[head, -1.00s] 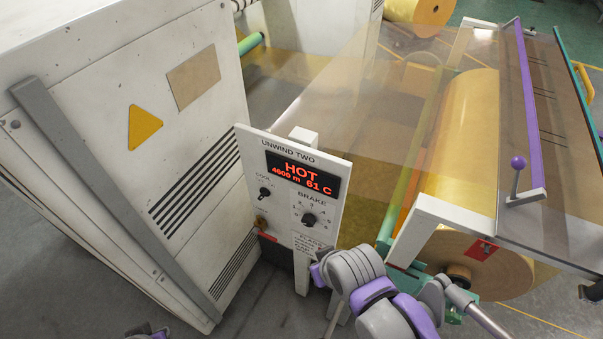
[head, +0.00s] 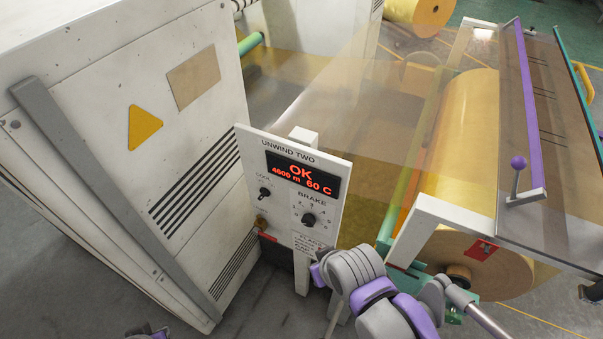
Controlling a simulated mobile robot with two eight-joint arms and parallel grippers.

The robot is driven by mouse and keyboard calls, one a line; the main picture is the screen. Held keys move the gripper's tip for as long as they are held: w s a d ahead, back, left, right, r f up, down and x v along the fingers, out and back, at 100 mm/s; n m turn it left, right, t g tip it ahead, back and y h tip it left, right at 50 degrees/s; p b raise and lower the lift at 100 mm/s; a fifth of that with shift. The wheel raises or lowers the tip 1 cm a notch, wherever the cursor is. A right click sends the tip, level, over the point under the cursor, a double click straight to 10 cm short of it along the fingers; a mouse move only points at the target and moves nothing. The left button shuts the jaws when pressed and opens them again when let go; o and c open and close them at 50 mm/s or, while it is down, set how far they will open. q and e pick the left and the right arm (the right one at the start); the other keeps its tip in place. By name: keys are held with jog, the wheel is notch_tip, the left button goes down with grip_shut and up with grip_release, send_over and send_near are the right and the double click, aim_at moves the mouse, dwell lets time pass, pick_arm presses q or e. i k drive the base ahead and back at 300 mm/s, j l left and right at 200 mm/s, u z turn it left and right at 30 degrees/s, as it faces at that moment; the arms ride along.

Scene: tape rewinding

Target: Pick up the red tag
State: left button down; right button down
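A small red piece (head: 268,238) shows at the lower left edge of the control panel, just below a brass-coloured knob (head: 261,223). Another red tag-like piece (head: 484,250) with a small pale and dark mark is on the front of the large yellow film roll's end, under the white frame. I cannot tell which of the two is the red tag. Grey and purple links of one of my arms cross the bottom middle, and a bit of purple shows at the bottom left edge. Neither gripper's fingers can be made out.
The panel (head: 325,226) marked UNWIND TWO reads OK, 60 C. A white cabinet (head: 190,150) fills the left. Clear film (head: 360,90) runs to the yellow roll (head: 470,110). A purple-knobbed lever (head: 517,163) stands on the right frame. Floor is open at lower left.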

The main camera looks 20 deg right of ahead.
aim_at(476, 251)
jog(key=z, duration=2.55)
jog(key=i+l+u, duration=0.1)
jog(key=l+u, duration=0.15)
jog(key=u, duration=0.15)
jog(key=l+u, duration=0.35)
jog(key=i+j, duration=0.05)
jog(key=j, duration=0.05)
